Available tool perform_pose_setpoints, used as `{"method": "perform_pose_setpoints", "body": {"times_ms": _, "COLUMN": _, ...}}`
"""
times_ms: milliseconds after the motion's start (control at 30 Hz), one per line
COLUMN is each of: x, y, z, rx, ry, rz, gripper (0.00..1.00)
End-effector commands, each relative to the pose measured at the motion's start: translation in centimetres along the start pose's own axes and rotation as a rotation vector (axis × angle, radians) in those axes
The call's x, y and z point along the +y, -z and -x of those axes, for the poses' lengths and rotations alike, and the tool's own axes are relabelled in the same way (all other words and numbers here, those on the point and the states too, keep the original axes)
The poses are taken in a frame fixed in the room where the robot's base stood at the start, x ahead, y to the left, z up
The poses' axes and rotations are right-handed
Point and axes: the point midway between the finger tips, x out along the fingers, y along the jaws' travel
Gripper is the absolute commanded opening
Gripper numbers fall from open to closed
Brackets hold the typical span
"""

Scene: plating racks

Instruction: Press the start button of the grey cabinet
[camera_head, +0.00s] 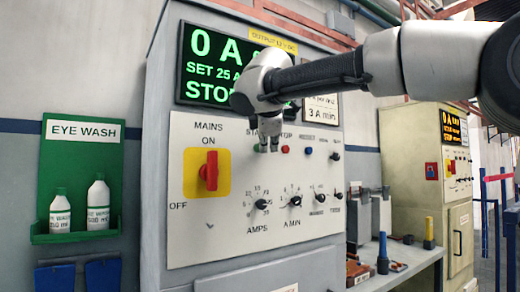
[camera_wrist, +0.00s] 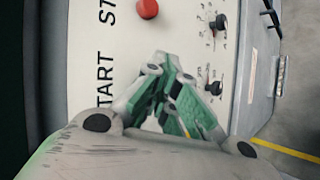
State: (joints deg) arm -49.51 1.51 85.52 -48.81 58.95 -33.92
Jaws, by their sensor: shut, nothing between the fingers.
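The grey cabinet (camera_head: 240,252) fills the middle of the head view, with a pale control panel (camera_head: 228,228) under a green-lit display. My gripper (camera_head: 268,149) is shut and empty in front of the upper row of panel controls, over the start button's place. The red stop button (camera_head: 285,149) shows just right of the fingertips. In the wrist view my gripper (camera_wrist: 162,58) lies beside the START lettering (camera_wrist: 105,80), with the red button (camera_wrist: 147,9) above. I cannot tell whether the fingertips touch the panel.
A red mains switch (camera_head: 208,172) on a yellow plate is left of my gripper. Black knobs (camera_head: 295,200) sit below. An eye wash shelf (camera_head: 85,236) with two bottles hangs at left. A workbench (camera_head: 405,262) with tools and a beige cabinet (camera_head: 460,222) stand at right.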

Motion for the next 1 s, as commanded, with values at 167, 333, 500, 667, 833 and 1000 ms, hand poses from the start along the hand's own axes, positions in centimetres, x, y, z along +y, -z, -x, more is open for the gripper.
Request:
{"method": "perform_pose_setpoints", "body": {"times_ms": 167, "x": 0.12, "y": 0.12, "z": -0.16, "rx": 0.000, "ry": 0.000, "rz": 0.000, "gripper": 0.00}}
{"method": "perform_pose_setpoints", "body": {"times_ms": 333, "x": 0.24, "y": 0.22, "z": -0.29, "rx": 0.000, "ry": 0.000, "rz": 0.000, "gripper": 0.00}}
{"method": "perform_pose_setpoints", "body": {"times_ms": 500, "x": 0.28, "y": 0.26, "z": -0.34, "rx": 0.000, "ry": -0.001, "rz": 0.000, "gripper": 0.00}}
{"method": "perform_pose_setpoints", "body": {"times_ms": 667, "x": 0.27, "y": 0.26, "z": -0.34, "rx": 0.000, "ry": 0.000, "rz": 0.000, "gripper": 0.00}}
{"method": "perform_pose_setpoints", "body": {"times_ms": 833, "x": 0.10, "y": 0.09, "z": -0.10, "rx": 0.001, "ry": 0.000, "rz": 0.000, "gripper": 0.00}}
{"method": "perform_pose_setpoints", "body": {"times_ms": 1000, "x": -0.35, "y": -0.40, "z": 0.56, "rx": 0.001, "ry": -0.001, "rz": -0.001, "gripper": 0.00}}
